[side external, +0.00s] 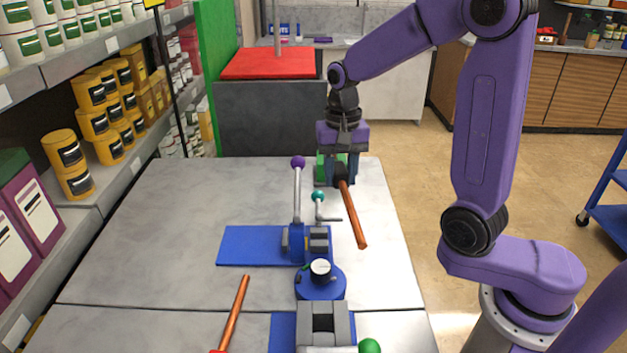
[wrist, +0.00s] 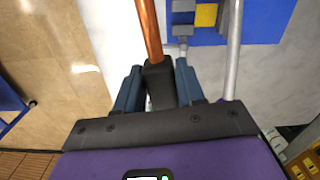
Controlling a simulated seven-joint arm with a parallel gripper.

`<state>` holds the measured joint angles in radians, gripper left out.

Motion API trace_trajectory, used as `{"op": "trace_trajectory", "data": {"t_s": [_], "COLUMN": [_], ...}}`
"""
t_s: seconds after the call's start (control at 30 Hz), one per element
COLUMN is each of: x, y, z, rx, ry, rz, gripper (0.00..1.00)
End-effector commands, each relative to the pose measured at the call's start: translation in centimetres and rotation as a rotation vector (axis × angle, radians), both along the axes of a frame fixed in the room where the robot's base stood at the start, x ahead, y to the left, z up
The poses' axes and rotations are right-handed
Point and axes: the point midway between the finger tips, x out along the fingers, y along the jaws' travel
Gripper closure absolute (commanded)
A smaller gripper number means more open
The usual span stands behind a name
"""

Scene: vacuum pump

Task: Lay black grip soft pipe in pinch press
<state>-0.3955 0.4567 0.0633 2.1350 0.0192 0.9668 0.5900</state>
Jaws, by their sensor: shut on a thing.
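My gripper (side external: 339,167) is shut on the black grip of the soft pipe (side external: 353,215), a copper-coloured rod. The pipe is held above the right edge of the table, its free end tilted down toward the camera. In the wrist view the black grip (wrist: 160,85) sits between my blue fingers, and the copper pipe runs up out of frame. A press with grey jaws (side external: 318,240), a blue plate (side external: 250,246) and a purple-knobbed lever (side external: 297,190) stands left of the pipe. Its blue plate shows at the wrist view's top right (wrist: 265,20). I cannot tell whether its jaws are open.
A second copper pipe (side external: 236,312) with a red end lies at the front left. A round blue gauge (side external: 320,283) and a grey block fixture (side external: 323,322) with a green knob (side external: 369,346) stand at the front. The table's left half is clear. A shelf of tins lines the left.

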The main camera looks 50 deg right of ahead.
Motion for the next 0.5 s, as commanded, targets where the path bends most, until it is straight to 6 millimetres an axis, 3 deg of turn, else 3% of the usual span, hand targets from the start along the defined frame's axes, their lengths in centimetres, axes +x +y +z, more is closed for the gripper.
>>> {"op": "trace_trajectory", "data": {"t_s": [0.2,0.5], "x": [-2.3,-6.4], "y": [-4.6,-9.0], "z": [-1.7,-3.6], "rx": [0.004,0.012], "ry": [0.006,0.004], "rz": [-0.572,-1.274], "gripper": [1.00,1.00]}}
